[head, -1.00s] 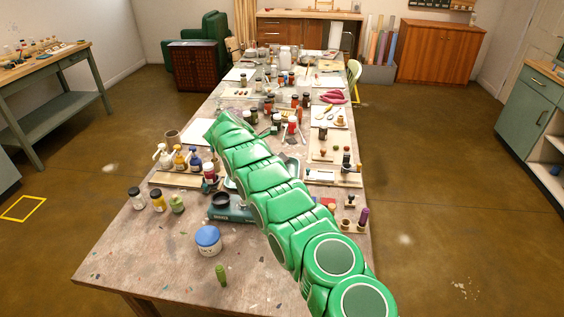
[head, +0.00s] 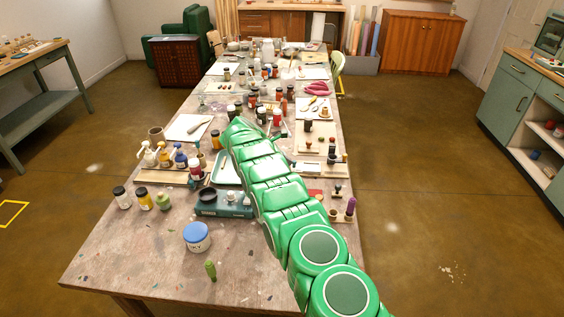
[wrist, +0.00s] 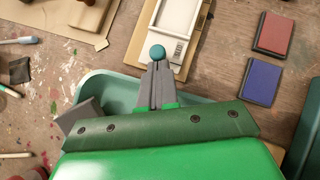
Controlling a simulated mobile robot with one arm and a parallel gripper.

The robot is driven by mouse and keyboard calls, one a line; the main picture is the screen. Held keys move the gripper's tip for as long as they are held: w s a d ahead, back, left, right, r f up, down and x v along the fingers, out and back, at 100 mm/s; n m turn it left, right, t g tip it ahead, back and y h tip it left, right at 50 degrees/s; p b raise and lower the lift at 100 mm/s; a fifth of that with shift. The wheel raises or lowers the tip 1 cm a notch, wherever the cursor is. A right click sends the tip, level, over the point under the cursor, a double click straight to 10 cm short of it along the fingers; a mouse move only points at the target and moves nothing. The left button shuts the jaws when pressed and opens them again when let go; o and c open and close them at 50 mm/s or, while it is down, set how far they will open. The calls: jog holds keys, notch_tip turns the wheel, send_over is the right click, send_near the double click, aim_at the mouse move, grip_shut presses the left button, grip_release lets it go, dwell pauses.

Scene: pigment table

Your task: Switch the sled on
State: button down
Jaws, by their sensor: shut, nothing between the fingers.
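In the head view my green arm reaches over the table and hides the gripper.
A pale green tray (wrist: 92,83) lies below my gripper. A red pad (wrist: 273,34) and a blue pad (wrist: 260,82) lie at its right. The long table (head: 130,255) is crowded with jars; a teal appliance (head: 230,206) stands left of my arm.

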aim_at(313, 171)
jog(key=shift+d, duration=0.1)
jog(key=d, duration=1.1)
dwell(0.5)
jog(key=shift+s+a, duration=0.15)
jog(key=shift+a, duration=0.2)
jog(key=a, duration=0.1)
jog(key=s+a, duration=0.1)
jog(key=a+r, duration=0.1)
jog(key=shift+s+a, duration=0.3)
jog(key=shift+a, duration=0.05)
jog(key=v, duration=0.9)
